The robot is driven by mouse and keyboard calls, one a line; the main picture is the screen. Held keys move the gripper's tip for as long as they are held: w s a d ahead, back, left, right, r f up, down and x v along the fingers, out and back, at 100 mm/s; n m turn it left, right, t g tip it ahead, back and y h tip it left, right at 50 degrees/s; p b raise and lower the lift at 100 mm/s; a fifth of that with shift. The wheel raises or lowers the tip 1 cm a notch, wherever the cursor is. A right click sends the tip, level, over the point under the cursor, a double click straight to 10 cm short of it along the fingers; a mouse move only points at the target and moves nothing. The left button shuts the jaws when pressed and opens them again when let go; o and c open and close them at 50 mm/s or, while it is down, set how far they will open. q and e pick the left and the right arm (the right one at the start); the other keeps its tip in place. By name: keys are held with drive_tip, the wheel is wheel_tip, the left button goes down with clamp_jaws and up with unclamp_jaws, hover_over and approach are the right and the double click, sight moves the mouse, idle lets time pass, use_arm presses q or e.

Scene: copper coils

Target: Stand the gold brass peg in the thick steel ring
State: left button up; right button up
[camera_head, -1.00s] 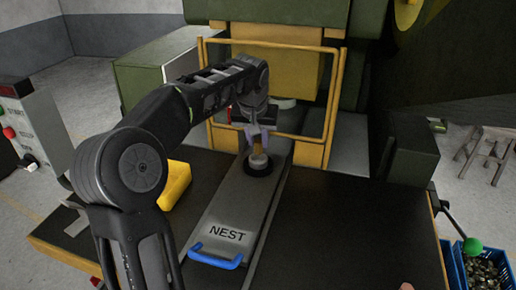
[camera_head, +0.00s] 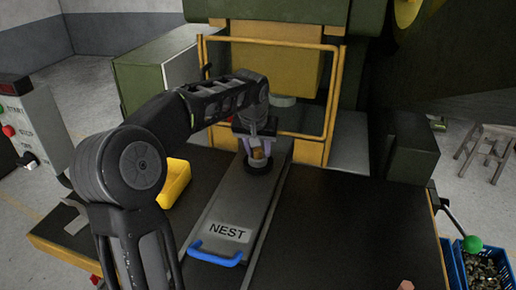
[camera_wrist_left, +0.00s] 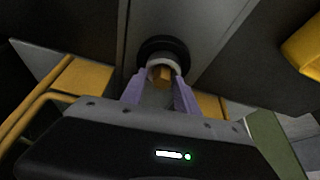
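The gold brass peg (camera_wrist_left: 162,74) stands with its lower end at the pale steel ring (camera_wrist_left: 160,63), and it looks upright inside it. The ring sits in a round black holder (camera_wrist_left: 163,45) on the grey slide plate marked NEST (camera_head: 232,205). My left gripper (camera_head: 258,149) is low over the ring in the head view. Its purple fingers (camera_wrist_left: 160,88) flank the peg in the left wrist view, with a gap on each side, so it looks open. The peg's lower end is hidden inside the ring.
A press with a yellow guard frame (camera_head: 333,100) stands close behind the gripper. A yellow block (camera_head: 174,183) lies left of the plate, and a blue handle (camera_head: 215,254) is at its front. The dark table (camera_head: 345,220) on the right is mostly clear.

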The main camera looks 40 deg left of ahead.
use_arm(q)
drive_tip(key=shift+o, duration=0.5)
drive_tip(key=shift+a+f, duration=0.1)
drive_tip(key=shift+s+r+p, duration=0.1)
drive_tip(key=shift+r+p, duration=0.2)
drive_tip(key=shift+r, duration=0.35)
drive_tip(key=b+v, duration=0.1)
drive_tip(key=v, duration=1)
drive_tip(key=shift+r, duration=0.3)
